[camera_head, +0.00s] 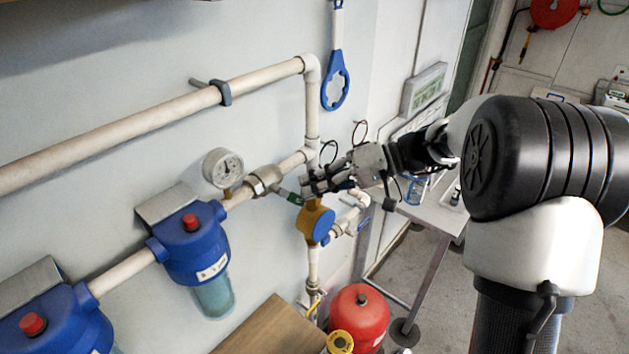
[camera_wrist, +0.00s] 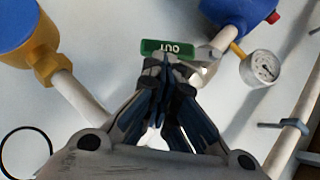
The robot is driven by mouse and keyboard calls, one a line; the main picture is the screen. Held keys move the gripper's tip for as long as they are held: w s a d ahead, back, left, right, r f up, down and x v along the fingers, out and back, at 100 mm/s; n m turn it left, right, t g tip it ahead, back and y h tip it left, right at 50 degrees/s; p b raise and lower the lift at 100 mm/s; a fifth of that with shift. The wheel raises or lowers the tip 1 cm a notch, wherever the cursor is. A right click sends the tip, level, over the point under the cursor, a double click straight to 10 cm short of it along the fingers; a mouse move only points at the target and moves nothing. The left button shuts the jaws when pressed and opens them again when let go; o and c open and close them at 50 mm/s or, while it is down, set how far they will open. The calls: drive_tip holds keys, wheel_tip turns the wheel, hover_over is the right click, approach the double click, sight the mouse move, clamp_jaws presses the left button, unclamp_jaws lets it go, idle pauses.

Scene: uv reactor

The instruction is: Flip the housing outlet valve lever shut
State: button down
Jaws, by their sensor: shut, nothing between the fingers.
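The housing outlet valve (camera_head: 262,180) is a metal body on the white pipe, right of the gauge. Its lever has a green grip (camera_head: 295,199) that points right and slightly down in the head view. In the wrist view the green grip (camera_wrist: 168,47) bears the letters OUT and lies across the picture just beyond the fingertips. My gripper (camera_head: 308,188) is shut and empty, close to the grip's end. In the wrist view my fingertips (camera_wrist: 165,66) overlap the lower edge of the grip; I cannot tell whether they touch it. The valve body is partly hidden there by the fingers.
A round gauge (camera_head: 223,168) and a blue filter housing (camera_head: 192,245) stand left of the valve. A yellow-brown round fitting (camera_head: 315,222) sits just below my gripper. A vertical pipe (camera_head: 312,110) runs behind it. A red tank (camera_head: 358,318) stands below.

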sight(302, 206)
drive_tip(key=shift+m+g+y, duration=0.3)
drive_tip(key=shift+m+y, duration=0.4)
drive_tip(key=shift+y, duration=0.2)
drive_tip(key=shift+s+a+f+b, duration=0.3)
drive_tip(key=shift+f+b, duration=0.35)
drive_tip(key=shift+b, duration=0.05)
drive_tip(key=shift+s+a+f+b, duration=0.25)
drive_tip(key=shift+f+b, duration=0.35)
drive_tip(key=shift+b, duration=0.1)
drive_tip(key=shift+s+a+f+b, duration=0.3)
drive_tip(key=shift+f+b, duration=0.35)
drive_tip(key=shift+b, duration=0.05)
drive_tip(key=shift+s+a+f, duration=0.1)
drive_tip(key=shift+s+a, duration=0.05)
